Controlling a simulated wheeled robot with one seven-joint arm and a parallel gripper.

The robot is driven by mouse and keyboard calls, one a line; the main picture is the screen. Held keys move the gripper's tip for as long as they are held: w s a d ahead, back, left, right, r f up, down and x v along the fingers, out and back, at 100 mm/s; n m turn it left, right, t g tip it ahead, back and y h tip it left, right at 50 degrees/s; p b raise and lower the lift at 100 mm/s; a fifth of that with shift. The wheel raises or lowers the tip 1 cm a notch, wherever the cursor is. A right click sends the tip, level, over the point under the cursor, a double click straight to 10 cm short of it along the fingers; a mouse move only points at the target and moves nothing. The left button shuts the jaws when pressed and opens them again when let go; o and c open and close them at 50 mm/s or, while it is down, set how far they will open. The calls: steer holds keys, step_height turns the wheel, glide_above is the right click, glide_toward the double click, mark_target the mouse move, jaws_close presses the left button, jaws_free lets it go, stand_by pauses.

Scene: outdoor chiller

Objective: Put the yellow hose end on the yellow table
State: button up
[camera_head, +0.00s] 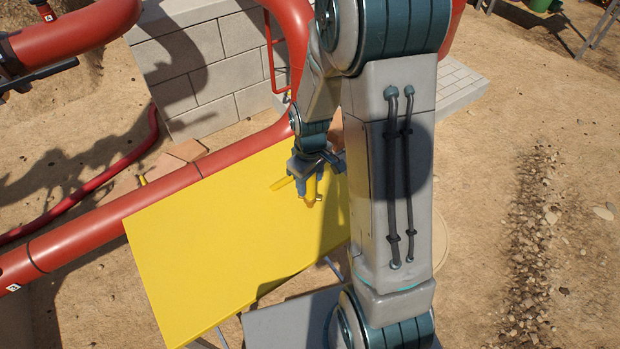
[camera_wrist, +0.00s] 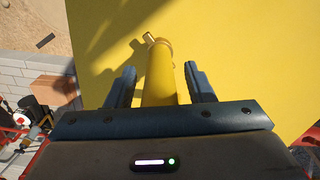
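The yellow hose end (camera_head: 311,187) is a short yellow tube with a narrower brass-coloured tip, over the right part of the yellow table (camera_head: 215,235). It also shows in the wrist view (camera_wrist: 160,72), pointing away from me above the yellow surface. My gripper (camera_head: 305,172) is at the hose end. In the wrist view its two blue fingers (camera_wrist: 160,82) stand on either side of the tube, with a visible gap at each side. The near end of the tube is hidden behind the gripper body. I cannot tell whether the hose end touches the tabletop.
Red pipes (camera_head: 110,215) run along the table's far left side. A grey block wall (camera_head: 205,65) stands behind them. A grey surface (camera_head: 285,322) lies by the table's near edge. The table's left and middle are clear. Sandy ground with gravel (camera_head: 535,240) lies to the right.

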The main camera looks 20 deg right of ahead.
step_height(320, 180, up, 12)
steer(key=shift+f+b, duration=0.15)
steer(key=shift+b, duration=0.2)
steer(key=s+r+m+t, duration=0.3)
steer(key=s+r+m, duration=0.3)
steer(key=s, duration=0.8)
steer(key=shift+v, duration=1.2)
